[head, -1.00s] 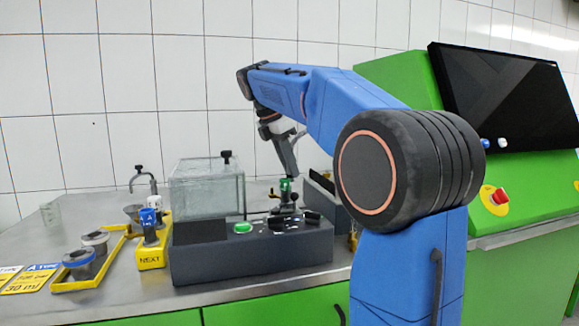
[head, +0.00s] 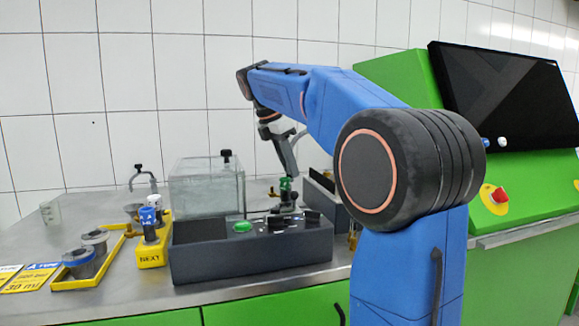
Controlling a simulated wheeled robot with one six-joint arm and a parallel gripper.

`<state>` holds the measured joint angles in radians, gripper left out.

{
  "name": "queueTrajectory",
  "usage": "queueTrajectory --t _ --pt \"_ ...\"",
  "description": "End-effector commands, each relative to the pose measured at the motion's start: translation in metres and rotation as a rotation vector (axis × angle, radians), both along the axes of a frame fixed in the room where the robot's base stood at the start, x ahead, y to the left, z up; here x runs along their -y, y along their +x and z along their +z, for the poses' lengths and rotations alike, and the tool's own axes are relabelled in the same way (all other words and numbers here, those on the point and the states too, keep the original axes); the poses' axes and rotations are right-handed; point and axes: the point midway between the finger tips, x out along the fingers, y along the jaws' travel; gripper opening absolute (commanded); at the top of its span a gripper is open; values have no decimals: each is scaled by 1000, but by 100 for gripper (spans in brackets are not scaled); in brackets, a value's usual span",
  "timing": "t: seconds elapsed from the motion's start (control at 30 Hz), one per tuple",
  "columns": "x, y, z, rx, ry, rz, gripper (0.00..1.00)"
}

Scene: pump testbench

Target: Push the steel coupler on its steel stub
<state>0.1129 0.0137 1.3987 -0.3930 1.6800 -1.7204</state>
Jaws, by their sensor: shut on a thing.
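My gripper (head: 287,178) points down behind the dark control box in the head view. It is shut on a small piece with a green band (head: 286,184), which seems to be the coupler. The piece is small in the picture, and I cannot make out its steel parts clearly. Grey and dark fittings (head: 288,198) stand directly below it, behind the box top. The steel stub cannot be told apart from these fittings, and I cannot tell whether the coupler touches it.
The dark control box (head: 200,262) with a green button (head: 242,227) stands in front. A clear water tank (head: 207,190) is left of the gripper. A yellow NEXT block (head: 152,257) and a yellow tray (head: 70,286) with cups are further left. A green console (head: 520,200) stands right.

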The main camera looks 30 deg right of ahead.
Motion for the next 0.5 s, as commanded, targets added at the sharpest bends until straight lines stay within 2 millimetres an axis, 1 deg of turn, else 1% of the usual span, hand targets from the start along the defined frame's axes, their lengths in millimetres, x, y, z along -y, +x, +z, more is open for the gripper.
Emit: queueTrajectory --t 0.5 --pt "0 0 -12 0 0 1 0"
